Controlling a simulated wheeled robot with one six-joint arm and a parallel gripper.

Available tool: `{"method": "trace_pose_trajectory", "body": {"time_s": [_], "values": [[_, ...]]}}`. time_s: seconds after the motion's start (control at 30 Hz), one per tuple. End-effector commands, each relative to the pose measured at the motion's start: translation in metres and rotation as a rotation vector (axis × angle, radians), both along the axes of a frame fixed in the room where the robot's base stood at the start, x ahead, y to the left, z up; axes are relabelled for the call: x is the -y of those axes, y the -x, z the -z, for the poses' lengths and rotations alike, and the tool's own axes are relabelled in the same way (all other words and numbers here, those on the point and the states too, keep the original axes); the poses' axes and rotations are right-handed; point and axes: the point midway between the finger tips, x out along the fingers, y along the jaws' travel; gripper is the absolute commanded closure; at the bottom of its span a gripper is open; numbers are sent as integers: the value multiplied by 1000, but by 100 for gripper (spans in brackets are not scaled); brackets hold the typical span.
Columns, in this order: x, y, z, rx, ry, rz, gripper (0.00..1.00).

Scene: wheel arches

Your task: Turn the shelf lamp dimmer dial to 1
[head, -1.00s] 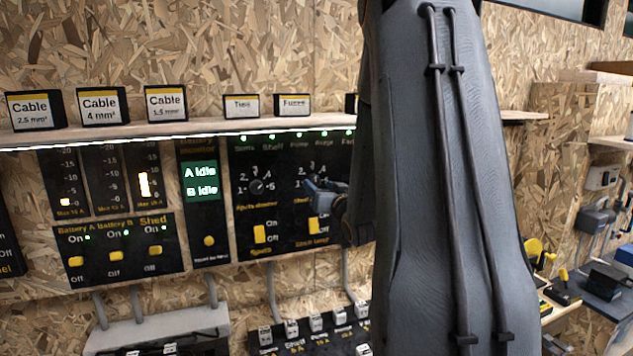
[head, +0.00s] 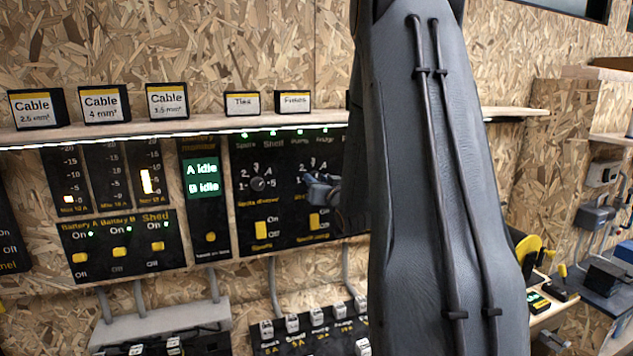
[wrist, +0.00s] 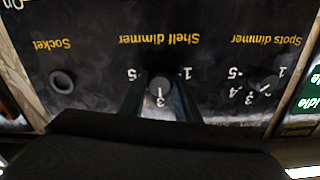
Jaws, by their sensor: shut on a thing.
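The shelf dimmer dial (wrist: 160,84) is a small dark round knob on the black panel, under the yellow "Shelf dimmer" label, which reads upside down in the wrist view. The numbers 5, 3 and 1 show around it; 2 and 4 are hidden by my fingers. My gripper (wrist: 161,101) is shut on this dial, one finger on each side. I cannot make out its pointer clearly. In the head view my gripper (head: 322,188) is at the panel's right part and covers the dial.
The spots dimmer dial (head: 258,184) is left of my gripper, above a yellow spots switch (head: 261,229). A yellow shelf lamp switch (head: 314,221) is just below my gripper. A round socket (wrist: 62,82) is on the dial's other side. A shelf (head: 180,130) with label boxes runs above.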

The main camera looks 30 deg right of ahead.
Motion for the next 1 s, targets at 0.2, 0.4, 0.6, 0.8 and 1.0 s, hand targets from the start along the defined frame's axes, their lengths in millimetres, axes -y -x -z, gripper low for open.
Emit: {"method": "trace_pose_trajectory", "body": {"time_s": [0.2,0.4,0.6,0.8,1.0], "values": [[0,0,1,-11,47,-1,93],[0,-1,2,-40,162,0,93],[1,-1,2,-83,334,2,93],[2,0,2,-131,519,2,93],[1,0,3,-179,703,1,93]]}}
